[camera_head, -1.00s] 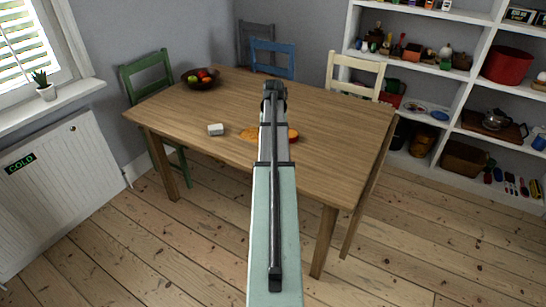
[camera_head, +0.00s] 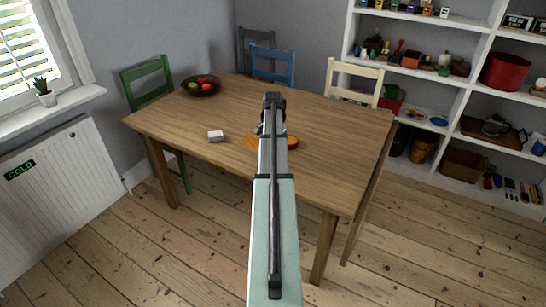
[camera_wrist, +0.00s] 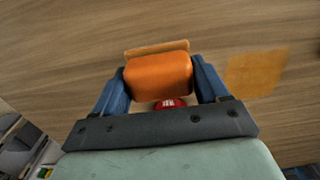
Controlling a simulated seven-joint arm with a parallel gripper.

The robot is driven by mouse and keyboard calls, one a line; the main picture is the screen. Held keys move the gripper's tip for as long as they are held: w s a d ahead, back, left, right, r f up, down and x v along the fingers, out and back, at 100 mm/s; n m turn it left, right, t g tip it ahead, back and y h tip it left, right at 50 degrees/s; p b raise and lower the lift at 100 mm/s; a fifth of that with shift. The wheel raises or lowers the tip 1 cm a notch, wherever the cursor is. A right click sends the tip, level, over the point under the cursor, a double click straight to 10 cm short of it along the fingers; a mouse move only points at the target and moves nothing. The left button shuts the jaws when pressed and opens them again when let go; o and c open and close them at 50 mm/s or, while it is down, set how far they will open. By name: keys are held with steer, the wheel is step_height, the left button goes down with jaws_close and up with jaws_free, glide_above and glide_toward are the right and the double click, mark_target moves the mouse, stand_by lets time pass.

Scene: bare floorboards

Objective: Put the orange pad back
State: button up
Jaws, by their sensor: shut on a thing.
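In the wrist view, my gripper (camera_wrist: 161,72) is shut on an orange pad (camera_wrist: 158,77), a thick block with rounded edges between the two blue fingers. A lighter orange strip (camera_wrist: 157,48) shows just beyond the pad; I cannot tell whether it is part of it. A flat orange square (camera_wrist: 255,73) lies on the table to the right; an orange patch also shows in the head view (camera_head: 249,140). My arm hides the gripper there. A red-orange thing (camera_head: 292,142) shows beside my arm; I cannot tell whether it is held.
A red thing with white marks (camera_wrist: 168,104) shows below the pad. A small white block (camera_head: 215,136) and a fruit bowl (camera_head: 201,86) are on the wooden table (camera_head: 335,150). Chairs stand around it, shelves behind at right. The right of the tabletop is clear.

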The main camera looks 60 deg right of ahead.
steer(key=shift+f, duration=2.5)
steer(key=shift+f, duration=0.15)
steer(key=o, duration=0.9)
steer(key=shift+o, duration=0.2)
step_height(320, 180, up, 12)
steer(key=shift+r, duration=0.15)
